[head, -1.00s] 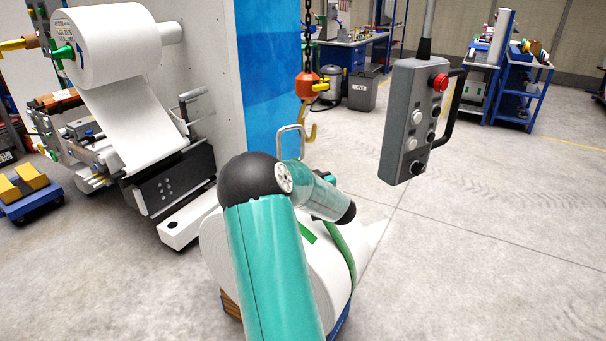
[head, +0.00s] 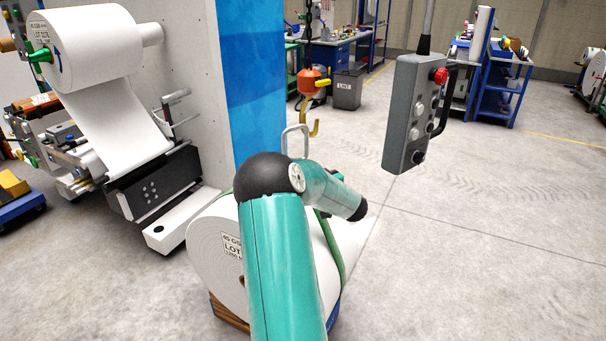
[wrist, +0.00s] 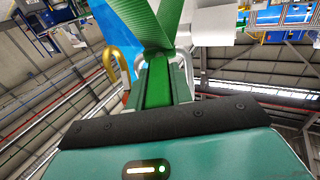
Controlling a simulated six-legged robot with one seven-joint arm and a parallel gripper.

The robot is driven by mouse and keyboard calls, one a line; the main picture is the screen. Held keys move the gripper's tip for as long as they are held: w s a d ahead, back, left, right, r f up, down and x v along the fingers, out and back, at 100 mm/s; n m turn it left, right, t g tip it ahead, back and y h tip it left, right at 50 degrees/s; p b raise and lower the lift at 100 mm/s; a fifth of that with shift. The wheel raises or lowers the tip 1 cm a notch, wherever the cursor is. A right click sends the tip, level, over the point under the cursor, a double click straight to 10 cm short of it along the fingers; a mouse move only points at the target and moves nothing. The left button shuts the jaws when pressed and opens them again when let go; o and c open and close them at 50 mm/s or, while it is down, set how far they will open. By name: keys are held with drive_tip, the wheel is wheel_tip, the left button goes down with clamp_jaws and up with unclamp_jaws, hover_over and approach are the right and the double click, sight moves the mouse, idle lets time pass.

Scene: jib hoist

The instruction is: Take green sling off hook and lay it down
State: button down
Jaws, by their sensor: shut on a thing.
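My gripper (wrist: 165,84) is shut on the green sling (wrist: 160,28), whose bands spread out beyond the fingers in the wrist view. In the head view my arm hides the gripper, and a sling band (head: 331,252) runs down the right side of the white roll (head: 215,255). The yellow hook (head: 314,128) hangs under the orange hoist block (head: 308,82). A grey metal link (head: 285,142) stands just left of the hook in the head view. In the wrist view the hook (wrist: 110,52) is left of the sling; I cannot tell whether hook and link touch.
The grey control pendant (head: 412,115) hangs to the right of my arm. A machine with a paper roll (head: 90,45) and a grey-blue column (head: 252,80) stand to the left. The floor on the right is clear up to the blue carts (head: 490,90).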

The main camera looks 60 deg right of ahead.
drive_tip(key=s+d, duration=0.5)
drive_tip(key=s, duration=0.1)
drive_tip(key=shift+s+d+y, duration=0.3)
idle(0.5)
drive_tip(key=shift+f, duration=0.1)
